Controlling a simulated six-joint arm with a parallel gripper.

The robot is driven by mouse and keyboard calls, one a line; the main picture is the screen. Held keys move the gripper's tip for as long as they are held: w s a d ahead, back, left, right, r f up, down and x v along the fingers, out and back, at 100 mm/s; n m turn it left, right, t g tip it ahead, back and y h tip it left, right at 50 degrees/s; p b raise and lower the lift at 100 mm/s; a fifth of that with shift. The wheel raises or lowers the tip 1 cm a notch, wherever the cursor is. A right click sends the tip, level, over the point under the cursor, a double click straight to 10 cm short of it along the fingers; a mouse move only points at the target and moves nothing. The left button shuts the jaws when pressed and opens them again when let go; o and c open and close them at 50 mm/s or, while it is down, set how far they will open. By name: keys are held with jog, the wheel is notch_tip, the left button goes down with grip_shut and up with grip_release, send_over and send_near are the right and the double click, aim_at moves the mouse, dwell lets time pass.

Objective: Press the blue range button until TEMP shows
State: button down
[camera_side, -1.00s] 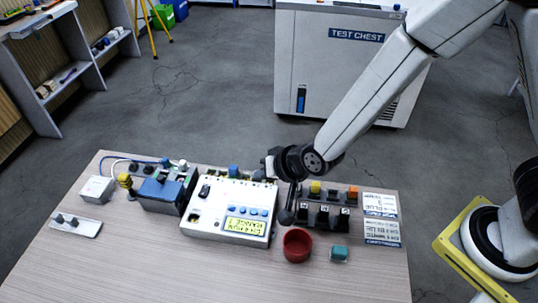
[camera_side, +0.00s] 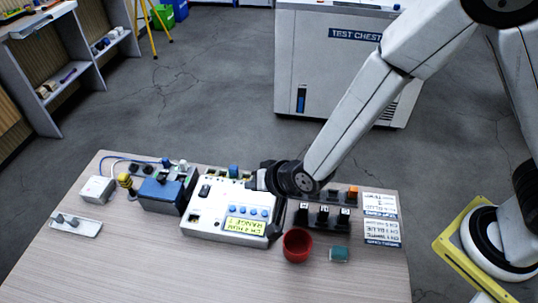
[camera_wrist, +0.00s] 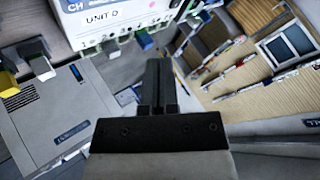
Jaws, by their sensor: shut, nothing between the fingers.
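The white instrument box (camera_side: 207,217) stands at the middle of the table in the side view. It has a lit yellow display (camera_side: 244,226) whose small, upside-down text I cannot read with certainty. In the wrist view my gripper (camera_wrist: 158,65) is shut and empty, near a white housing marked UNIT D (camera_wrist: 125,17).
A red cup (camera_side: 297,244) and a teal block (camera_side: 339,254) stand in front of the gripper. Black terminals (camera_side: 323,216) and printed cards (camera_side: 381,218) are to the right. A blue-topped box (camera_side: 160,191) stands left of the instrument. The front of the table is clear.

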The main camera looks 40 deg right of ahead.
aim_at(256, 214)
jog(key=shift+f, duration=3.75)
jog(key=shift+f, duration=0.8)
jog(key=shift+r, duration=0.1)
dwell(0.4)
jog(key=shift+r, duration=0.7)
jog(key=shift+r, duration=2.5)
